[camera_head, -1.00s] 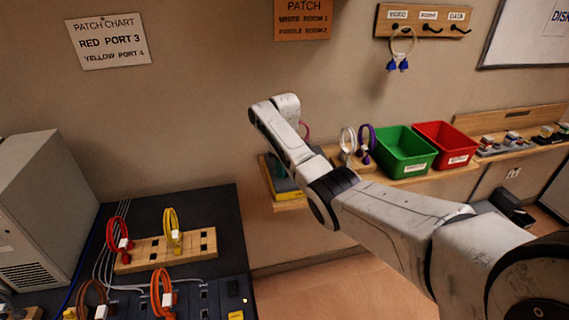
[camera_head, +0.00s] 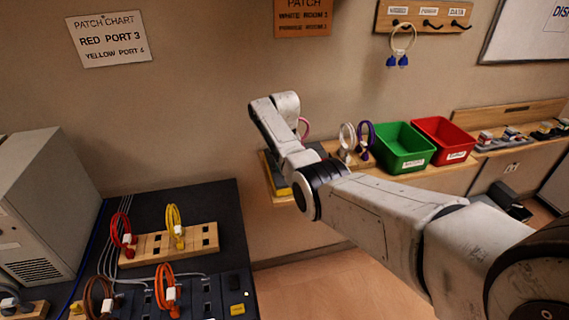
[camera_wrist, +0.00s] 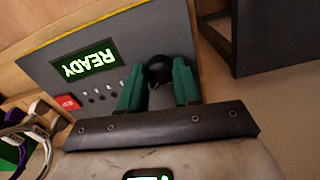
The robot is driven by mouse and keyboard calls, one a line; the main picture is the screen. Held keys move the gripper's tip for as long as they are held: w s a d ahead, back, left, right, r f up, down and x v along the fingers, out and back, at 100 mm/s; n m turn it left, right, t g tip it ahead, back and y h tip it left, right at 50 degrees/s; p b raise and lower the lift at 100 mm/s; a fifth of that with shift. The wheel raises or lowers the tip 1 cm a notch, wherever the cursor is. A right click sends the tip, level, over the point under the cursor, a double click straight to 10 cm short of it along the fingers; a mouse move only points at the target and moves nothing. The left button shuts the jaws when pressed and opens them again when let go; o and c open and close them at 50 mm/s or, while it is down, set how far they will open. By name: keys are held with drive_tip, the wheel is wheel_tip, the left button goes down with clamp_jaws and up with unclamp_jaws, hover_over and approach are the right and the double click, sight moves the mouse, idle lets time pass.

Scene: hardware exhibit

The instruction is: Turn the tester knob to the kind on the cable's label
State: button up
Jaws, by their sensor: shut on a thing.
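The grey tester (camera_wrist: 95,45) with yellow edges shows in the wrist view, upside down. Its green display (camera_wrist: 88,62) reads READY. Its dark round knob (camera_wrist: 159,71) sits between the green fingers of my gripper (camera_wrist: 158,75), which are shut on it. I cannot make out the knob's pointer or any kind marks around it. In the head view, the tester (camera_head: 279,182) is mostly hidden behind my arm, and my gripper is hidden too. A pink cable loop (camera_head: 304,128) shows just behind my wrist; no label on it is readable.
White (camera_head: 346,137) and purple (camera_head: 371,133) cables stand right of the tester, then a green bin (camera_head: 404,160) and a red bin (camera_head: 444,152). The tester has a red button (camera_wrist: 68,103) and a row of small sockets. A dark box (camera_wrist: 265,35) stands beyond it.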

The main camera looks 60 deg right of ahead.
drive_tip(key=shift+w+r+m, duration=0.1)
drive_tip(key=shift+m, duration=0.2)
idle(0.4)
drive_tip(key=o, duration=1.1)
drive_tip(key=shift+c, duration=0.2)
wheel_tip(320, 180, up, 11)
drive_tip(key=b, duration=0.1)
drive_tip(key=shift+b, duration=0.3)
